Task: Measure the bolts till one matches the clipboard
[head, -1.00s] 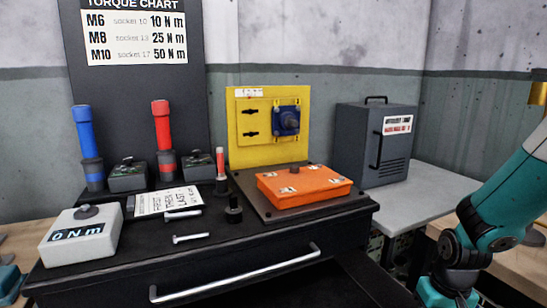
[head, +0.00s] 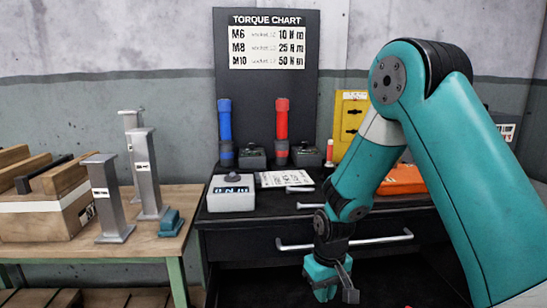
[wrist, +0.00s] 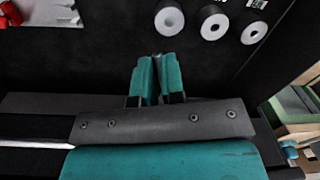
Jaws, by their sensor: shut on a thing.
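My gripper (head: 328,284) hangs low in front of the black bench in the head view. In the wrist view its teal fingers (wrist: 158,68) are shut on a small grey thing (wrist: 158,56), mostly hidden between them; I cannot tell whether it is a bolt. One silver bolt (head: 300,188) lies by a printed white card (head: 285,178) on the bench, and another bolt (head: 310,205) lies nearer the front edge. I cannot tell whether the card is the clipboard.
A white gauge box (head: 231,196) stands at the bench's left. Blue (head: 225,125) and red (head: 282,125) tools stand behind it. A wooden table (head: 150,245) with metal posts (head: 146,180) is at left.

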